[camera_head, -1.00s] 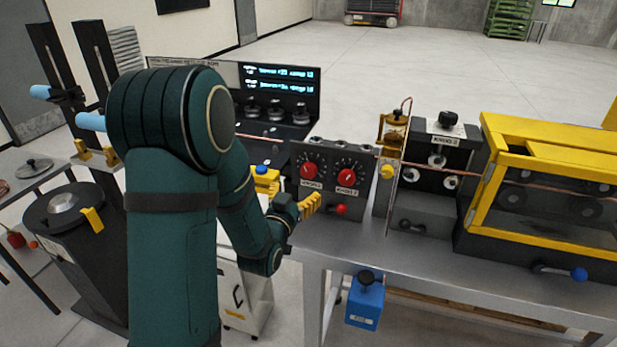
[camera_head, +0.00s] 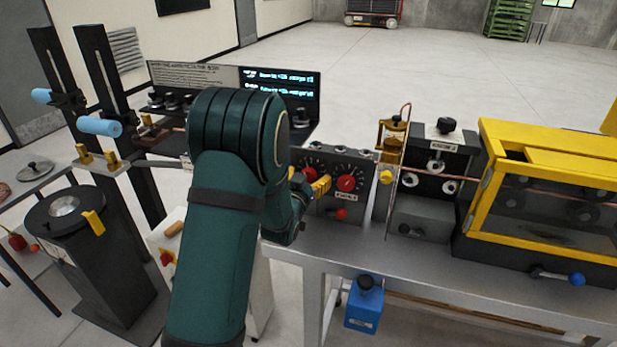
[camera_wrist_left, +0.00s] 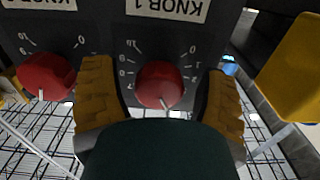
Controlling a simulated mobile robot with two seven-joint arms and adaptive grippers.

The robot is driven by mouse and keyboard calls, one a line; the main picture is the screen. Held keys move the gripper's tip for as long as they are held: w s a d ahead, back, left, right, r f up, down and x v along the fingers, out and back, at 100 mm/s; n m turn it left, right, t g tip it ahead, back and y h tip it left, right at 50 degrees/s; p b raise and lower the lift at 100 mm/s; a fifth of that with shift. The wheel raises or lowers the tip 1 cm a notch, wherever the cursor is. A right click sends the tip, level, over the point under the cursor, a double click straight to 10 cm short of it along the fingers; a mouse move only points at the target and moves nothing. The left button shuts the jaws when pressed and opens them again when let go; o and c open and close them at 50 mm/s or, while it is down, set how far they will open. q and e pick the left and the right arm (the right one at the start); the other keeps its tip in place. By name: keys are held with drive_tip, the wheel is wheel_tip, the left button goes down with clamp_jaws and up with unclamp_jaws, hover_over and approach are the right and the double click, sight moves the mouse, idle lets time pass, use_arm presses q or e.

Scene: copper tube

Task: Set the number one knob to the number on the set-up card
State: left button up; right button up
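The number one knob (camera_wrist_left: 159,85) is red and round on a dark panel, under an upside-down KNOB 1 label (camera_wrist_left: 166,8) in the left wrist view. Its white mark points toward the bottom of that picture. My left gripper (camera_wrist_left: 160,105) is open, with one ribbed yellow finger on each side of the knob and visible gaps. In the head view my left gripper (camera_head: 309,180) is at the panel, partly covering the red number one knob (camera_head: 309,173). A second red knob (camera_wrist_left: 45,77) is beside it; it also shows in the head view (camera_head: 347,183). My right gripper is out of view. I cannot identify a set-up card.
A small red ball-shaped handle (camera_head: 341,214) sits low on the knob panel (camera_head: 366,203). A display board (camera_head: 281,82) stands behind my arm, its text too small to read surely. A yellow-framed guard (camera_head: 473,195) stands right. The table front (camera_head: 420,262) is clear.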

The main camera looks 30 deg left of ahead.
use_arm(q)
drive_tip(key=c, duration=1)
drive_tip(key=shift+c, duration=0.2)
drive_tip(key=shift+m+b, duration=1.2)
drive_tip(key=shift+b, duration=0.05)
drive_tip(key=m+b, duration=0.2)
drive_tip(key=m, duration=0.1)
drive_tip(key=shift+a+m, duration=0.1)
drive_tip(key=shift+m, duration=0.3)
drive_tip(key=shift+r+m+b, duration=0.15)
drive_tip(key=shift+m+b, duration=1.05)
drive_tip(key=shift+m, duration=1)
drive_tip(key=o, duration=1.2)
